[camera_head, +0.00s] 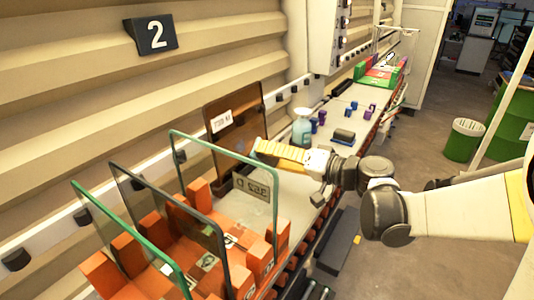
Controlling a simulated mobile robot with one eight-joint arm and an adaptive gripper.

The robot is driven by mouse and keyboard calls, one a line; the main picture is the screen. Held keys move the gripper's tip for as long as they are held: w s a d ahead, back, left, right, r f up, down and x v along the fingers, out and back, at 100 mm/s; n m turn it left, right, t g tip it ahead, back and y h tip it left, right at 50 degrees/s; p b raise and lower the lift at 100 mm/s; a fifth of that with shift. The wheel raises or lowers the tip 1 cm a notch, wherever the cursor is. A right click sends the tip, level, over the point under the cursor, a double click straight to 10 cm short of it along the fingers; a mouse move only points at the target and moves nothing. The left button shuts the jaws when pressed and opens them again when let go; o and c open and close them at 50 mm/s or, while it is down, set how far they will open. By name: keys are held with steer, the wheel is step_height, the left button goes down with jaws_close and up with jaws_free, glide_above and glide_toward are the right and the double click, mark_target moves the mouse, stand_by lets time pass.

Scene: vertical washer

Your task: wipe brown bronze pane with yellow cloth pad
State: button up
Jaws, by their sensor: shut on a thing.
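The fingertips are small and partly hidden by the pad.
Several panes with green or dark edges (171,199) stand among orange blocks (103,273) in front. A pale spray bottle (302,128) stands just behind the pad. Small purple items and a dark block (343,137) lie farther along the bench.

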mark_target(244, 146)
steer(key=w+a, duration=0.1)
steer(key=w+a+f+b, duration=0.1)
steer(key=a, duration=0.1)
steer(key=w+a+f+b, duration=0.1)
steer(key=shift+w+a+f, duration=0.15)
steer(key=shift+w, duration=0.05)
steer(key=shift+w+a+f+b, duration=0.1)
steer(key=shift+w+a+b, duration=0.2)
steer(key=shift+w+a, duration=0.1)
steer(key=shift+x, duration=0.95)
stand_by(0.8)
steer(key=shift+w+d+b, duration=0.35)
steer(key=shift+w+d, duration=0.9)
steer(key=shift+w, duration=0.2)
steer(key=shift+w+a, duration=0.1)
